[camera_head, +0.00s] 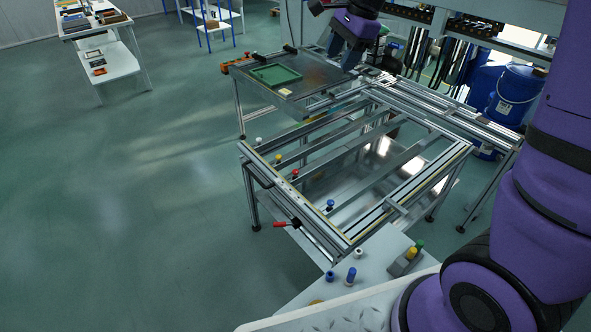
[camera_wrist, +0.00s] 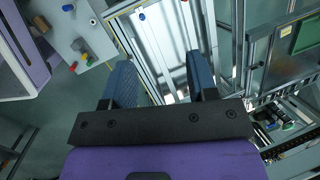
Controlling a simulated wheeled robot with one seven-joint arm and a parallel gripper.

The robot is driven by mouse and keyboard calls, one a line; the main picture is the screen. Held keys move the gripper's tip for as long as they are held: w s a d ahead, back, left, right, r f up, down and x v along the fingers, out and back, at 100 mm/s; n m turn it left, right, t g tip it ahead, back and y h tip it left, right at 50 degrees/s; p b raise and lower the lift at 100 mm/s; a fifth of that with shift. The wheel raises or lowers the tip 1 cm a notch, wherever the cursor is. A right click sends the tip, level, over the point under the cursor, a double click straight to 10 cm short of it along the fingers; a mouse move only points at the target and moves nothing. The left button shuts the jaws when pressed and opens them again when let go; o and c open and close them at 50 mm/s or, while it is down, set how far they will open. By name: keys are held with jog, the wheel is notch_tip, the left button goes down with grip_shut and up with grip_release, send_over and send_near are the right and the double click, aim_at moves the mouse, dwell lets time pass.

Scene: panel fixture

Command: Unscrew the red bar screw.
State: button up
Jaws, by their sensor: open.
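The red bar screw (camera_head: 295,172) is a small red-headed knob on the left rail of the aluminium frame (camera_head: 340,236), between a yellow screw (camera_head: 278,158) and a blue screw (camera_head: 330,204). A speck of red shows at the top edge of the wrist view, too small to be sure of. My gripper (camera_wrist: 160,78) is open with nothing between its blue fingers.
A white screw (camera_head: 258,140) stands farther along the rail. A near grey surface holds loose knobs and a block (camera_head: 403,265) with coloured pegs. A green tray (camera_head: 275,74) lies on the back table.

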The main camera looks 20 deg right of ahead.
jog(key=w+a+f+m, duration=0.1)
jog(key=w+f+m, duration=0.4)
jog(key=w+f, duration=0.4)
jog(key=m+g+h, duration=0.2)
jog(key=m+h, duration=0.1)
jog(key=m, duration=0.8)
send_over(296, 171)
notch_tip(296, 171, down, 32)
notch_tip(296, 171, down, 12)
jog(key=shift+a+r, duration=0.15)
jog(key=shift+r, duration=0.05)
jog(key=c, duration=0.9)
